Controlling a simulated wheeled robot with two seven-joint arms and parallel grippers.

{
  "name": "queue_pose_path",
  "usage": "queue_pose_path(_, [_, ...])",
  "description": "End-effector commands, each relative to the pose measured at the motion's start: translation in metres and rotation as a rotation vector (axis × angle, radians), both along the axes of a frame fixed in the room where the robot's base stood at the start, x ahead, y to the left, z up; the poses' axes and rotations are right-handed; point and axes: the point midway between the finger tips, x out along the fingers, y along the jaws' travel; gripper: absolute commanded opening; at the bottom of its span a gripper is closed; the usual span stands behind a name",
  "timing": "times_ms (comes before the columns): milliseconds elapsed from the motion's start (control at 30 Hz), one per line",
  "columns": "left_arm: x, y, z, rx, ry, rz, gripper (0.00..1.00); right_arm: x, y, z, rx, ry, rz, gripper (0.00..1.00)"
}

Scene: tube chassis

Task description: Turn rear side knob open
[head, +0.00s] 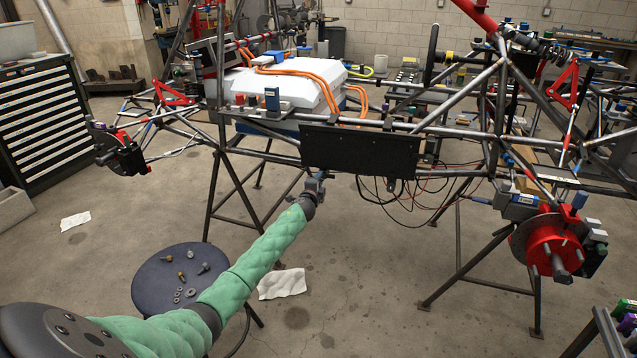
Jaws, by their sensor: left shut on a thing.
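The tube chassis (448,110) stands on dark trestles across the middle of the head view. My left arm in its green cover reaches from the lower left to the chassis side. My left gripper (319,180) is just below the dark rectangular panel (360,150). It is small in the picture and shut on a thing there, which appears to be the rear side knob. The gripper hides the knob, so its turn angle cannot be seen. My right gripper is not in view.
A dark round stool (165,300) with small metal parts stands beside my left arm. Loose cables (400,195) hang right of the gripper. A red wheel hub (550,245) juts out at the right. A drawer cabinet (40,125) stands at the left. Open floor lies below the chassis.

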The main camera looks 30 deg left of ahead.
Motion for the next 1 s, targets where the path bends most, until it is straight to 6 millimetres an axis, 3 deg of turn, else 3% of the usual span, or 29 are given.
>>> queue_pose_path(600, [0.0, -0.002, -0.002, 0.036, 0.013, -0.003, 0.05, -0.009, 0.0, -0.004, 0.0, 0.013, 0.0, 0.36])
queue_pose_path(633, [0.0, -0.002, -0.002, 0.036, 0.013, -0.003, 0.34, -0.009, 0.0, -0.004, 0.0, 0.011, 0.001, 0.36])
queue_pose_path(700, [0.0, -0.002, -0.002, 0.036, 0.013, -0.002, 0.47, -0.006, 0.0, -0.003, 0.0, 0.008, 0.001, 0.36])
queue_pose_path(1000, [0.0, -0.001, -0.001, 0.035, 0.012, -0.001, 0.49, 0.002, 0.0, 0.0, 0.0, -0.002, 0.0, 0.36])
